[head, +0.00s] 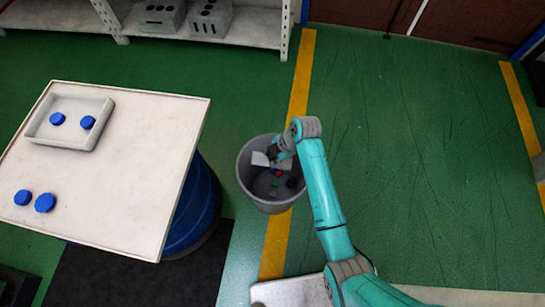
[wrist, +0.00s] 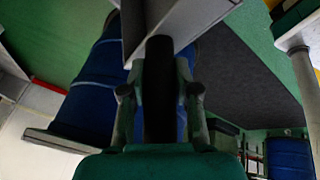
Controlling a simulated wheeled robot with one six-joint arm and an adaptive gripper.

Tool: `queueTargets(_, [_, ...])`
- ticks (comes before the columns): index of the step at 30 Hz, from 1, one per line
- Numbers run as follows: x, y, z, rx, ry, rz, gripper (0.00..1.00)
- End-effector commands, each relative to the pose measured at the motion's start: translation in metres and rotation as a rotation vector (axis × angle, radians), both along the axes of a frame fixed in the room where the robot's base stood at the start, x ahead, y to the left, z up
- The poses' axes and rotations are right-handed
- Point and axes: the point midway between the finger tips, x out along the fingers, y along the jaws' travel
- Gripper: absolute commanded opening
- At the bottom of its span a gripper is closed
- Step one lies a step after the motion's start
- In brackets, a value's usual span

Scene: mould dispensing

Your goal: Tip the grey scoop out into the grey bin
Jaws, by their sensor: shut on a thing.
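The grey bin (head: 243,178) stands on the floor to the right of the table, with its open top facing up. My gripper (head: 274,153) is over the bin's mouth, shut on the dark handle of the grey scoop (head: 260,159). The scoop shows as a pale grey piece within the bin's rim. In the wrist view my gripper (wrist: 160,92) has the dark handle between its fingers, and the scoop (wrist: 192,18) is cut off at the top edge. The scoop's inside is not clearly visible.
A white-topped table (head: 125,190) on a blue drum (head: 200,205) stands left of the bin. It holds a pale tray (head: 103,106) with two blue pieces, and two more blue pieces (head: 45,203) lie beside it. Green floor is clear on the right.

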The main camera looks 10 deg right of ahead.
Motion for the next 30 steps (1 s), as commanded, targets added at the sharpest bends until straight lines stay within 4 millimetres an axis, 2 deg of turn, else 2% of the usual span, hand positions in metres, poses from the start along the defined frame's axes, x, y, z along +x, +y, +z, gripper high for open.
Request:
queueTargets(2, [-0.002, 0.000, -0.016, 0.000, 0.006, -0.002, 0.00])
queueTargets(4, [0.000, 0.000, -0.019, 0.000, 0.002, -0.001, 0.00])
queueTargets(8, [0.001, 0.000, 0.002, 0.000, -0.003, 0.000, 0.00])
queueTargets(10, [-0.001, 0.000, 0.005, 0.000, 0.001, 0.000, 0.00])
queueTargets(15, [-0.001, 0.000, -0.020, 0.001, 0.003, -0.002, 0.00])
queueTargets(17, [0.000, 0.000, -0.016, 0.000, 0.000, -0.001, 0.00])
queueTargets(21, [0.000, 0.000, 0.006, 0.000, -0.001, 0.001, 0.00])
queueTargets(22, [-0.001, 0.000, 0.005, 0.000, 0.001, 0.000, 0.00])
queueTargets(27, [-0.001, 0.000, -0.021, 0.000, 0.004, -0.001, 0.00])
queueTargets(30, [0.000, 0.000, -0.022, 0.000, 0.001, -0.001, 0.00])
